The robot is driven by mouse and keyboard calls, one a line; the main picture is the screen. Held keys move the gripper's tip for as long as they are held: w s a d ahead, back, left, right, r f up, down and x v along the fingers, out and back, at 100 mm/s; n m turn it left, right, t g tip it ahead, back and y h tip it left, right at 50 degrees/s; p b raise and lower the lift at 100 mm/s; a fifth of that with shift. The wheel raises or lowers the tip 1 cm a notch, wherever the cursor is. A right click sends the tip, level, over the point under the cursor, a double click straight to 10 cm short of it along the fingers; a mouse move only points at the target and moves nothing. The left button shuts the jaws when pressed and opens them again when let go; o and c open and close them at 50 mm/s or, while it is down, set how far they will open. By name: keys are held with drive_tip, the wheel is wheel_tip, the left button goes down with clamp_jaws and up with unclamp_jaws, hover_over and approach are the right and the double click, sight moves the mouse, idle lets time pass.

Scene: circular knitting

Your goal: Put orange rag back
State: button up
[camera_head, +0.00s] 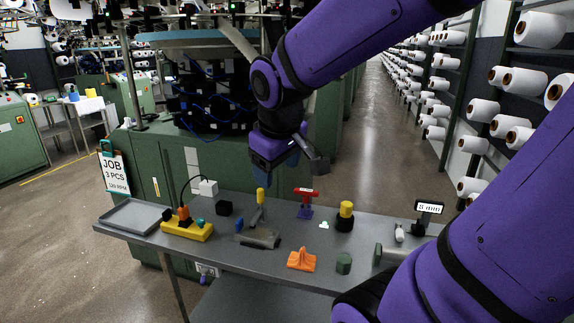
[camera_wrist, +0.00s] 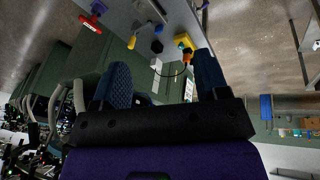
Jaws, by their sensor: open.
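The orange rag (camera_head: 302,259) lies bunched, with a raised peak, on the front middle of the grey table (camera_head: 225,258). My gripper (camera_head: 287,165) is up above the back edge of the table, well apart from the rag. In the wrist view my gripper (camera_wrist: 160,88) shows two dark blue padded fingers spread apart with nothing between them. The rag cannot be made out in the wrist view.
A yellow power strip (camera_head: 187,229), grey tray (camera_head: 133,216), yellow-handled tool (camera_head: 260,208), red-topped item (camera_head: 306,198), yellow-capped black pot (camera_head: 345,215) and green block (camera_head: 343,263) stand around. A "5 mm" display (camera_head: 429,208) is at right. Bare tabletop lies left of the rag.

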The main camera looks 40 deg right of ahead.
drive_tip(key=s+a+r+t+y, duration=0.1)
drive_tip(key=s+a+r, duration=0.1)
drive_tip(key=s, duration=0.2)
drive_tip(key=s+a+r+m+y, duration=0.1)
drive_tip(key=s+a+r, duration=0.1)
drive_tip(key=s, duration=0.2)
drive_tip(key=shift+a+r+t, duration=0.15)
drive_tip(key=shift+a+t, duration=0.25)
